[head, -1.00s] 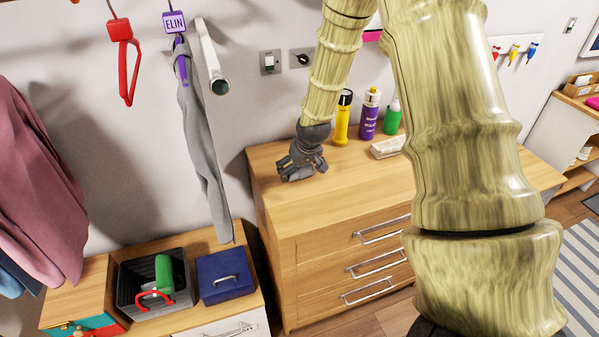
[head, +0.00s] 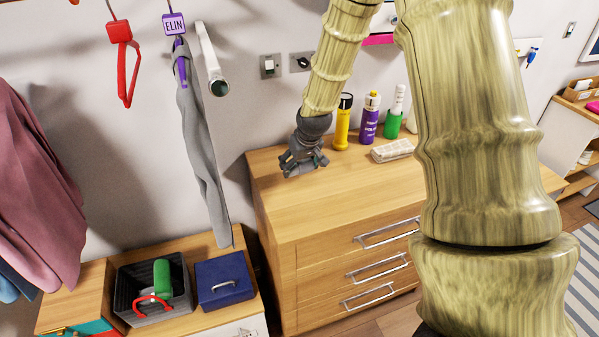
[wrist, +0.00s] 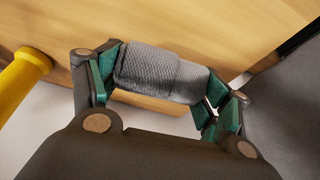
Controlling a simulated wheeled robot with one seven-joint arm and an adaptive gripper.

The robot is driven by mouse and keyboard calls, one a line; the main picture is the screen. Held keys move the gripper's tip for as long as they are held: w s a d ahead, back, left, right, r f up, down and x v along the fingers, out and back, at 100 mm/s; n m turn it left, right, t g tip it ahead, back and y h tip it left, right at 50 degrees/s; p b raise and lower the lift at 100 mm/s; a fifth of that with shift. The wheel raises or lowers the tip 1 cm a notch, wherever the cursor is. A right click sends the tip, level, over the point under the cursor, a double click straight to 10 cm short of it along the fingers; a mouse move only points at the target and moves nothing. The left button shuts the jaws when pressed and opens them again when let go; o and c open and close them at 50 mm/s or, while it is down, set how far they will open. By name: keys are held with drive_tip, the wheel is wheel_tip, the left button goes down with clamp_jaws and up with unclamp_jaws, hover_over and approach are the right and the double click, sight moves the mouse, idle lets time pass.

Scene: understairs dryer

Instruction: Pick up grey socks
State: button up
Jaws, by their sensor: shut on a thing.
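The grey socks (wrist: 160,72) are a rolled, ribbed bundle between the green-padded fingers of my gripper (wrist: 160,88) in the wrist view. The fingers are shut on the bundle, one at each end. In the head view my gripper (head: 303,165) is over the left part of the wooden dresser top (head: 300,210). The socks are mostly hidden by the gripper there. Whether they still touch the wood is hard to tell.
A yellow bottle (head: 343,122), a purple bottle (head: 369,118) and a green bottle (head: 393,122) stand behind, right of my gripper. A pale patterned bundle (head: 392,151) lies nearby. A dark basket (head: 125,285) and blue box (head: 222,280) sit lower left. The dresser's front top is clear.

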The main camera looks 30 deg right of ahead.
drive_tip(key=s+a+b, duration=0.1)
drive_tip(key=s+a, duration=0.1)
drive_tip(key=s, duration=0.2)
drive_tip(key=s+a+r+b, duration=0.1)
drive_tip(key=s+a, duration=0.1)
drive_tip(key=s, duration=0.3)
drive_tip(key=s+a+b, duration=0.1)
drive_tip(key=s+a, duration=0.2)
drive_tip(key=s, duration=0.2)
drive_tip(key=shift+s+r, duration=0.15)
drive_tip(key=shift+r, duration=0.1)
